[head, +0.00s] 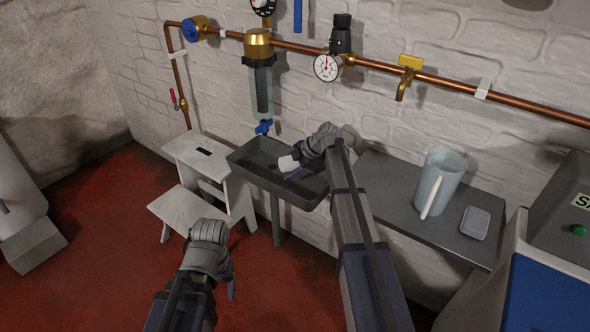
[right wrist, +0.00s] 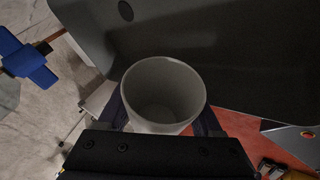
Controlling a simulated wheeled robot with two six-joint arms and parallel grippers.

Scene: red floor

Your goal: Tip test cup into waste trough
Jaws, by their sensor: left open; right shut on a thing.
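The test cup (head: 287,163) is a small white cup at the end of my right arm, above the waste trough. My right gripper (head: 291,171) is shut on it. In the right wrist view the cup (right wrist: 164,92) sits between the two fingers, and its open mouth shows a bare grey inside with no visible contents. Its exact tilt is hard to tell. The waste trough (head: 245,158) is a dark grey basin on the wall; its wall (right wrist: 230,45) fills the upper right wrist view. My left gripper (head: 231,284) is open and empty, low over the floor.
A filter housing (head: 261,88) with a blue valve (head: 264,127) hangs above the trough. A white step stool (head: 205,165) stands left of it. A grey shelf (head: 385,190) on the right holds a pitcher (head: 436,180) and a small grey device (head: 475,222). Copper pipe runs along the wall.

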